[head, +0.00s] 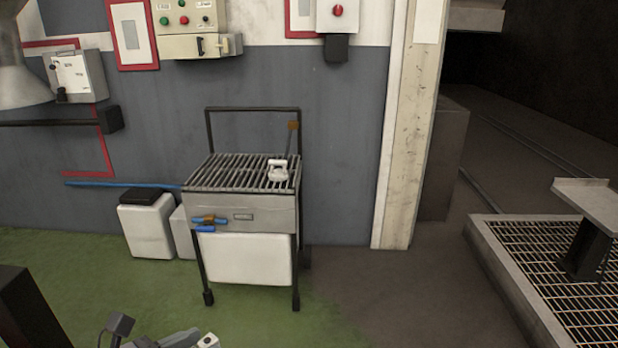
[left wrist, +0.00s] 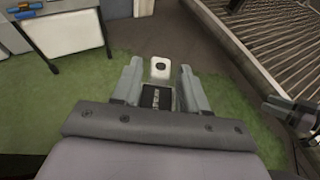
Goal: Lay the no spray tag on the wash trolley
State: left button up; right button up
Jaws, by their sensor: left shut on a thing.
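The wash trolley (head: 240,215) stands against the grey wall in the head view, with a slatted metal top and a dark rail at its back. Part of it shows at the top left of the left wrist view (left wrist: 62,12). My left gripper (left wrist: 158,88) is shut on the no spray tag (left wrist: 160,67). The tag has a pale end with a dark hole and a black label with small lettering between the fingers. In the head view the tag's end (head: 207,341) shows at the bottom edge, in front of the trolley and apart from it.
A white fitting (head: 278,169) and a brown-ended handle (head: 292,140) are on the trolley top, right side. White containers (head: 146,228) stand left of it. A grated platform (head: 505,270) lies at the right. Dark grey jaw-like parts (left wrist: 292,110), possibly my right gripper, show at the wrist view's right edge.

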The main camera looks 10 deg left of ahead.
aim_at(230, 170)
jog(key=i+l+u, duration=0.1)
jog(key=i+u, duration=0.15)
jog(key=i, duration=0.75)
jog(key=i+u, duration=0.35)
jog(key=i, duration=0.6)
jog(key=i+j+z, duration=0.3)
jog(key=i, duration=0.3)
jog(key=i+j+z, duration=0.3)
jog(key=i+j, duration=0.15)
jog(key=i, duration=0.15)
